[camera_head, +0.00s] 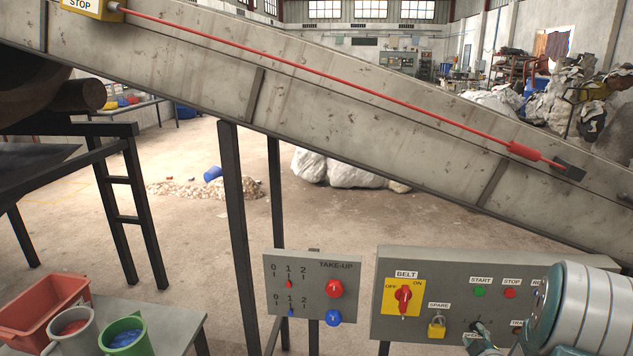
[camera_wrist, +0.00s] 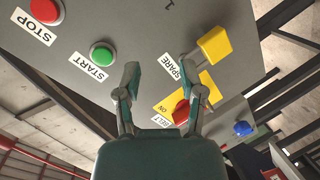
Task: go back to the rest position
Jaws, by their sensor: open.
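My gripper (camera_wrist: 163,88) is open in the wrist view, its two fingers apart with nothing between them. It faces the grey belt control panel (camera_head: 390,325), near the SPARE label and the yellow padlock (camera_wrist: 214,44). In the head view my gripper (camera_head: 484,338) is at the lower right, in front of the panel's lower part, partly cut off by the frame's bottom edge. The red belt switch (camera_head: 403,294) on its yellow plate is left of my gripper. The green start button (camera_head: 480,291) and red stop button (camera_head: 510,293) are above it. I cannot tell whether the fingers touch the panel.
A take-up panel (camera_head: 312,288) with red and blue knobs stands left of the belt panel. An inclined conveyor (camera_head: 340,110) with a red pull cord crosses above. A table (camera_head: 180,318) with a red bin (camera_head: 45,305) and two buckets is at lower left. Open floor lies behind.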

